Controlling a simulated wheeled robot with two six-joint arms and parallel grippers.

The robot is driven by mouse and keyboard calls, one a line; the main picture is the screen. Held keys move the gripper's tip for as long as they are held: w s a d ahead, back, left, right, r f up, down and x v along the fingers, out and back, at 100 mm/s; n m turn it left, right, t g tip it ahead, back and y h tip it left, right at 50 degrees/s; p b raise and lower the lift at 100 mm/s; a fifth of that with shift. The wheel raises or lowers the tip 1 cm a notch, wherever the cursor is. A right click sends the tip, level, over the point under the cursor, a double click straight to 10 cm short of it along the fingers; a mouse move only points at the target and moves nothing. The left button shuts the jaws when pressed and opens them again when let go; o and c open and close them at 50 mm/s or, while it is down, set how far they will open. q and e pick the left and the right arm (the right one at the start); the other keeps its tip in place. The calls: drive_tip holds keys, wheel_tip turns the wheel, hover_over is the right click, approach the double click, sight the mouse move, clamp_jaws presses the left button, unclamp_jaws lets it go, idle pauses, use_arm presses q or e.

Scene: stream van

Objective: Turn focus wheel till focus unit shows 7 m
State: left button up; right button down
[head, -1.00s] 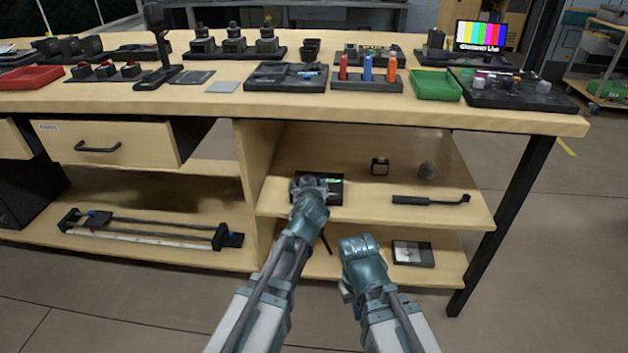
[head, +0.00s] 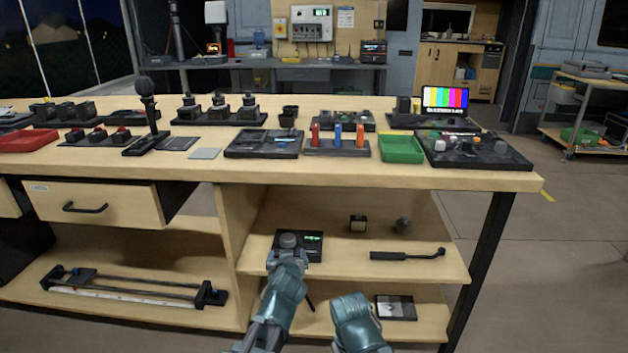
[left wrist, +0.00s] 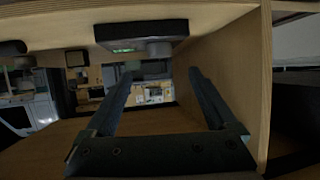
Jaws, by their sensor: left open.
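The focus unit (head: 313,253) is a black box on the upper shelf under the bench. It has a grey round focus wheel (head: 289,241) and a small lit green display (head: 314,238) whose digits are too small to read. In the left wrist view the focus unit (left wrist: 143,32) appears upside down at the top, with the wheel (left wrist: 160,47) and green display (left wrist: 122,50). My left gripper (head: 287,260) is just in front of the wheel. Its fingers (left wrist: 160,80) are open and empty, apart from the wheel. My right gripper (head: 354,312) is lower right; its fingers are hidden.
A black rod with a handle (head: 408,256), a small dark cube (head: 357,223) and a grey round object (head: 403,225) lie on the same shelf. A wooden divider (head: 237,225) stands left of the unit.

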use_arm(q)
drive_tip(key=s+d+f+m+g, duration=0.2)
drive_tip(key=s+f+g, duration=0.2)
drive_tip(key=s, duration=0.4)
drive_tip(key=s+d+f+m+g, duration=0.2)
drive_tip(key=s+f+g, duration=0.25)
drive_tip(key=s, duration=0.35)
drive_tip(key=s+d+f+m+g, duration=0.1)
drive_tip(key=s+d+f+g, duration=0.2)
drive_tip(key=s, duration=0.5)
wheel_tip(320, 180, up, 38)
drive_tip(key=s+g+p, duration=0.1)
drive_tip(key=p, duration=3.7)
drive_tip(key=shift+a+f+g+h+p, duration=0.2)
drive_tip(key=shift+a+g+h+p, duration=0.15)
drive_tip(key=shift+a+h+p, duration=0.1)
